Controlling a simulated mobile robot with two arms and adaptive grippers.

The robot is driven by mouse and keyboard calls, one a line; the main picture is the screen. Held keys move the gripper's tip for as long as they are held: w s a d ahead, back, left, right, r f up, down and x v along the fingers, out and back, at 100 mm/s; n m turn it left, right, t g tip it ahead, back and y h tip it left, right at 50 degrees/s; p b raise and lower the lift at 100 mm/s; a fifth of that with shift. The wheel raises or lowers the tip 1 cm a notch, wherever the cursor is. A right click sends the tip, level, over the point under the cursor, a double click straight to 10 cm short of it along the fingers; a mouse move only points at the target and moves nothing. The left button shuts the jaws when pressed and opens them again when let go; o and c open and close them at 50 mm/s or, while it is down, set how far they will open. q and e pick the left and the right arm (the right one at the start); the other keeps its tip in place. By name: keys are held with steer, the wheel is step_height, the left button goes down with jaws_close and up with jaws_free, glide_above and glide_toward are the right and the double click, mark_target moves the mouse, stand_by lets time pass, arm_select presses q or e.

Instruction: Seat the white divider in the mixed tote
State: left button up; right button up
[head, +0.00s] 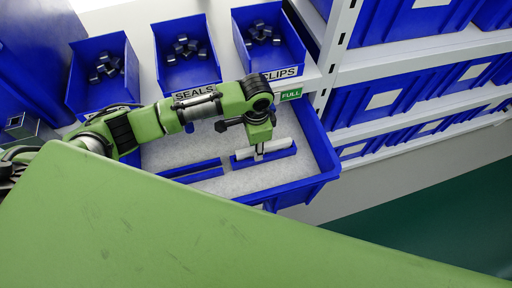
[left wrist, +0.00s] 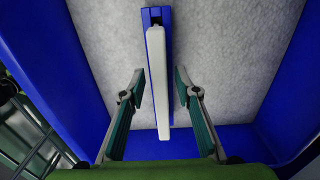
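The white divider (head: 266,147) is a thin strip along a short blue slotted rail (head: 262,157) inside the blue tote (head: 322,158). In the left wrist view the divider (left wrist: 157,80) runs lengthwise between my fingers, over the blue rail (left wrist: 155,16), which shows past its far end and along its left side. Whether its lower edge is fully in the slot is hidden. My left gripper (head: 259,152) points down over the divider. In the left wrist view its fingers (left wrist: 158,84) stand apart, with a gap on both sides of the divider. My right gripper is not in view.
A second blue slotted rail (head: 195,170) lies to the left on the tote's pale floor (head: 215,190). Several blue bins with dark parts, one labelled SEALS (head: 193,93), stand behind. Shelves of blue bins are at right.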

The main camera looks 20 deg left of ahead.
arm_select(q)
step_height(320, 180, up, 11)
steer(key=b, duration=0.1)
steer(key=shift+r, duration=0.15)
stand_by(0.6)
